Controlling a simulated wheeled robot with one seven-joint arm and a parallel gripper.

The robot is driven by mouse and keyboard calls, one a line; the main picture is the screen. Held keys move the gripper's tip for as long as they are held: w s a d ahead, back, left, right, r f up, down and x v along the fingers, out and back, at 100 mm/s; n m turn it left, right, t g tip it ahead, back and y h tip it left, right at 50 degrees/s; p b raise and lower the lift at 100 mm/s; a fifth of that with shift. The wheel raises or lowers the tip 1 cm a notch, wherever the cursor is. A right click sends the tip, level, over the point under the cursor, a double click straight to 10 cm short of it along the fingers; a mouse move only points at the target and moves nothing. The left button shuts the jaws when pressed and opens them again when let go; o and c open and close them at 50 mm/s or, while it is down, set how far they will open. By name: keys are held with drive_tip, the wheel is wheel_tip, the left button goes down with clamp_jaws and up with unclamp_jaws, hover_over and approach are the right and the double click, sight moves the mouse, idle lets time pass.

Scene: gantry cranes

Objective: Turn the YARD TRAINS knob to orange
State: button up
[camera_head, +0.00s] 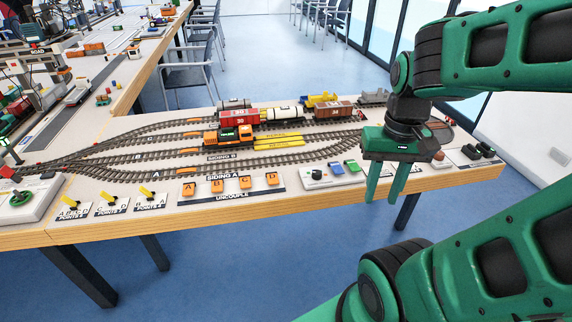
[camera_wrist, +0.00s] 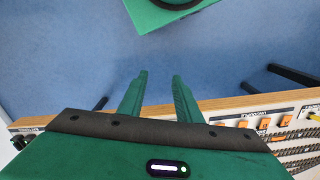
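A white control panel (camera_head: 336,175) sits at the front edge of the table, with a black knob (camera_head: 317,175) at its left end and blue and green pieces beside it. Its label is too small to read, so I cannot tell whether this is the YARD TRAINS knob or which way it points. My gripper (camera_head: 382,196) is open and empty, fingers pointing down, to the right of this panel near the front edge. In the wrist view my gripper (camera_wrist: 160,76) has clear space between its fingers, with blue floor behind. The knob cannot be made out there.
Orange UNCOUPLE buttons (camera_head: 231,184) and yellow points levers (camera_head: 111,200) line the front edge to the left. An orange locomotive (camera_head: 230,134) and wagons stand on the tracks behind. Black controls (camera_head: 478,151) lie at the right end. Open floor (camera_head: 270,262) lies in front.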

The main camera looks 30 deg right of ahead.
drive_tip(key=shift+w, duration=0.2)
drive_tip(key=shift+o, duration=0.4)
drive_tip(key=shift+s+d, duration=0.1)
drive_tip(key=shift+d, duration=0.15)
drive_tip(key=shift+o, duration=1.2)
drive_tip(key=shift+s+r, duration=0.15)
drive_tip(key=shift+s, duration=0.15)
drive_tip(key=n, duration=2.1)
hover_over(317, 172)
wheel_tip(317, 172, down, 6)
wheel_tip(317, 172, down, 10)
drive_tip(key=shift+r, duration=0.1)
drive_tip(key=shift+c, duration=0.6)
